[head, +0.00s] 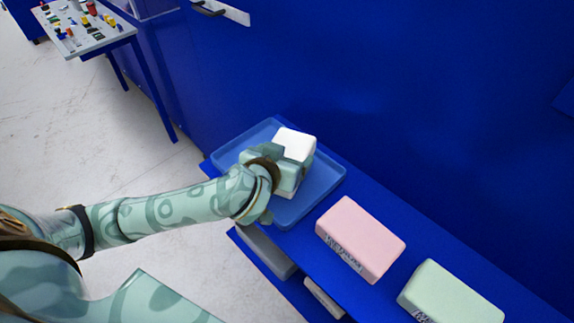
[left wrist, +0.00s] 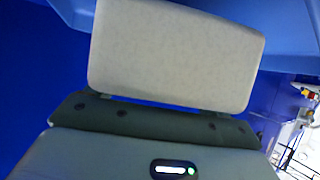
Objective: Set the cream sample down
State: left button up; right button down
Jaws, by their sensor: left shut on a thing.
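The cream sample (head: 295,145) is a pale block, held by my left gripper (head: 290,168) over the blue tray (head: 320,193). The gripper is shut on it, and its fingers hide the block's lower middle part. In the left wrist view the cream sample (left wrist: 175,55) fills the upper middle, just beyond the edge of the gripper (left wrist: 160,118). I cannot tell whether the block's underside touches the tray. My right gripper is not in view.
A pink block (head: 362,235) and a pale green block (head: 450,295) lie on the blue bench (head: 400,265) to the right of the tray. Grey blocks sit on a lower shelf (head: 268,258). A blue wall (head: 400,90) stands behind. A side table (head: 95,40) with small items is far left.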

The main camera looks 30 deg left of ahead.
pick_arm(q)
notch_tip(320, 180, down, 3)
jog(key=shift+r+b, duration=0.1)
jog(key=shift+b, duration=0.4)
jog(key=shift+r, duration=0.2)
jog(key=o, duration=1)
jog(key=shift+f, duration=0.15)
jog(key=shift+c, duration=0.2)
jog(key=shift+d+r, duration=0.1)
jog(key=shift+r, duration=0.1)
jog(key=p+v, duration=0.5)
jog(key=v, duration=0.7)
jog(key=shift+p, duration=0.35)
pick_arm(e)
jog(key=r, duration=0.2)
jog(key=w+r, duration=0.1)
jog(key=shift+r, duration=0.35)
